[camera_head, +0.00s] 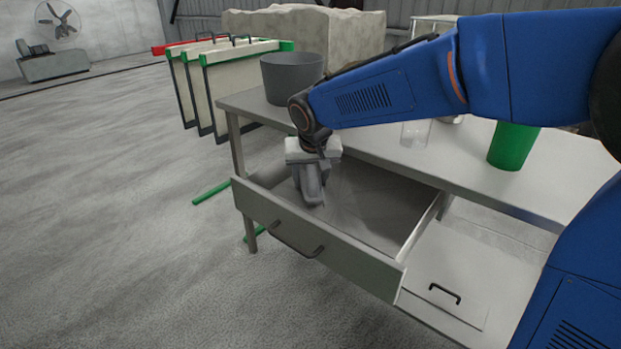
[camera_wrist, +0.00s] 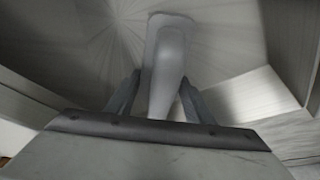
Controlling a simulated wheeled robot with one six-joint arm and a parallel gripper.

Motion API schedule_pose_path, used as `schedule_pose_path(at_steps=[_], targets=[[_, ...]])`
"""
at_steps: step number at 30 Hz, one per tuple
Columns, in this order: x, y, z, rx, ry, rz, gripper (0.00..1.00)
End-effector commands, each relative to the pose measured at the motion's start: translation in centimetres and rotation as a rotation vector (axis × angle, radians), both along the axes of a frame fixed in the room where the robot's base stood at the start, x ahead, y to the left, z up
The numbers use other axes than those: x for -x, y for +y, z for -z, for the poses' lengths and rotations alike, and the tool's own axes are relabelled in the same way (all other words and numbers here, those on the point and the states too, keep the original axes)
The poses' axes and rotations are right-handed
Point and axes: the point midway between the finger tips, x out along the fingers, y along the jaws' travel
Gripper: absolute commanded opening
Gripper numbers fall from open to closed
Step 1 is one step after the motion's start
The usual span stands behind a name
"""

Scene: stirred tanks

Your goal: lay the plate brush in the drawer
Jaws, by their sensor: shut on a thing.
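The drawer (camera_head: 345,265) is pulled open under the table top, its grey front panel and handle facing the near side. My gripper (camera_head: 312,188) points down inside the drawer opening, toward its left end. In the wrist view my gripper (camera_wrist: 160,82) is shut on a smooth pale grey piece, the plate brush (camera_wrist: 168,62), which lies between the two dark fingers and reaches out past them. The drawer's bare floor (camera_wrist: 222,40) shows behind it. I cannot tell whether the brush touches that floor. In the head view my gripper mostly hides the brush.
A grey bucket (camera_head: 292,78), a clear beaker (camera_head: 415,133) and a green cup (camera_head: 513,146) stand on the table (camera_head: 475,178). A lower panel with a black handle (camera_head: 445,294) is at right. The drawer's right part is clear.

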Motion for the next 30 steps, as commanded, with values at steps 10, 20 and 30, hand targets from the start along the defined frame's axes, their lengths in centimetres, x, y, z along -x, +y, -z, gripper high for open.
schedule_pose_path(at_steps=[10,20,30], targets=[[0.0,0.0,0.1,0.000,0.000,0.000,0.67],[0.7,-0.1,-2.0,-0.001,-0.002,0.000,0.67],[3.2,-0.4,-8.0,-0.001,-0.003,-0.001,0.67]])
